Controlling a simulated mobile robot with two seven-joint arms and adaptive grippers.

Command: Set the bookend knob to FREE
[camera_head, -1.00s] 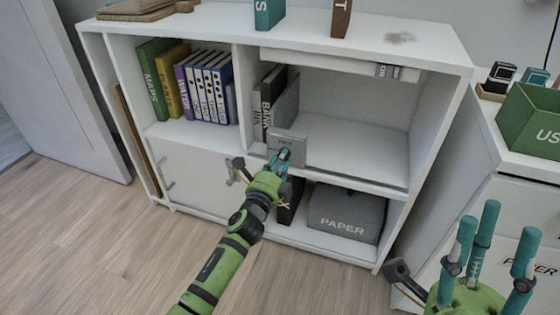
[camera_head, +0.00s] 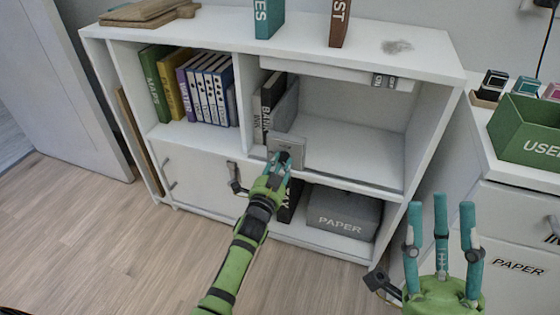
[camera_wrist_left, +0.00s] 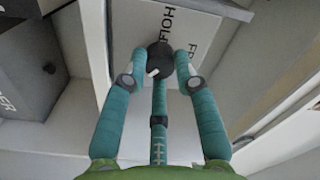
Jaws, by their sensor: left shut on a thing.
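The grey bookend plate (camera_head: 286,149) stands upright at the front of the middle shelf opening. In the left wrist view it is a pale plate (camera_wrist_left: 205,22) with a round black knob (camera_wrist_left: 160,56). The knob has a white mark at its lower left. Lettering that looks like HOLD is above the knob, and a partly hidden word starting FR is at its right. My left gripper (camera_head: 279,160) is at the plate, with its teal fingers (camera_wrist_left: 158,68) closed around the knob. My right gripper (camera_head: 440,215) is open and empty, fingers up, at the lower right.
The white shelf desk (camera_head: 420,50) holds several books (camera_head: 205,85) at left, dark books beside the bookend, and a grey PAPER box (camera_head: 343,212) below. A green bin (camera_head: 525,130) stands on the right cabinet. The shelf right of the bookend is clear.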

